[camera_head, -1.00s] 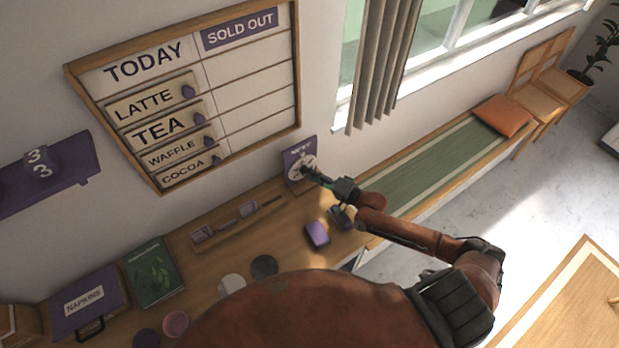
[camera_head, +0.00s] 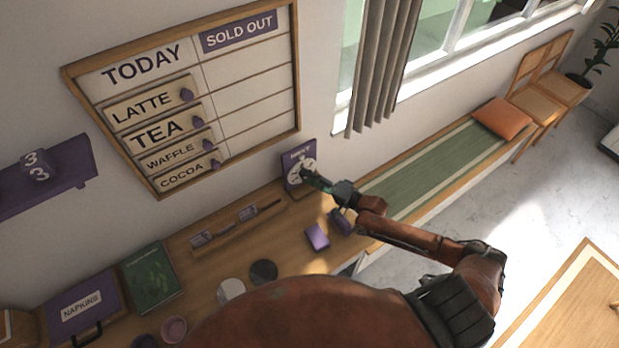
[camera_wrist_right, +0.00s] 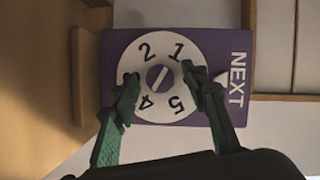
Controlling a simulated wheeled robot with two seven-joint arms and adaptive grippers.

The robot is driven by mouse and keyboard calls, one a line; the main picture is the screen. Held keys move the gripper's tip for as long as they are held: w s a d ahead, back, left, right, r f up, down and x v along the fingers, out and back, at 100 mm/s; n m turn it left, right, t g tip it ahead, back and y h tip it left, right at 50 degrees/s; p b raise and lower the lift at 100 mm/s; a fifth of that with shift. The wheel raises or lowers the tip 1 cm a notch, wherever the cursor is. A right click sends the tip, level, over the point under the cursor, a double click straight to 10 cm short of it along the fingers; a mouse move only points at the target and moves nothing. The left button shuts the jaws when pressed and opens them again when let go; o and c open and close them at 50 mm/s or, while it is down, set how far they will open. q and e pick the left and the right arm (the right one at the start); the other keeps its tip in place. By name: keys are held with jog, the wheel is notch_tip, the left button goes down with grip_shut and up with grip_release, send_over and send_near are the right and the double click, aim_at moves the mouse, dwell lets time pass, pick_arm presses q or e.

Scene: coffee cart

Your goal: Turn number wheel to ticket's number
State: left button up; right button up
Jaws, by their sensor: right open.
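The number wheel (camera_wrist_right: 160,59) is a white disc with a purple slotted hub on a purple sign marked NEXT. In the wrist view 1, 2, 4 and 5 show. My fingers hide parts of the disc's left and right edges, including the spot facing the white pointer (camera_wrist_right: 221,77). The wheel (camera_head: 300,171) stands upright at the wall in the head view. My right gripper (camera_wrist_right: 160,88) is open, with its green fingers at either side of the disc; contact is unclear. It also shows in the head view (camera_head: 308,178). I cannot make out a ticket with certainty. My left gripper is out of view.
A purple block (camera_head: 37,166) showing 3s sits on a purple shelf (camera_head: 70,178). The counter holds a wooden rack (camera_head: 235,228), a purple block (camera_head: 317,237), a green book (camera_head: 152,273) and a napkin box (camera_head: 80,305). The menu board (camera_head: 250,75) hangs above.

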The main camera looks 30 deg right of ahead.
jog(key=shift+s, duration=0.1)
jog(key=v, duration=1.2)
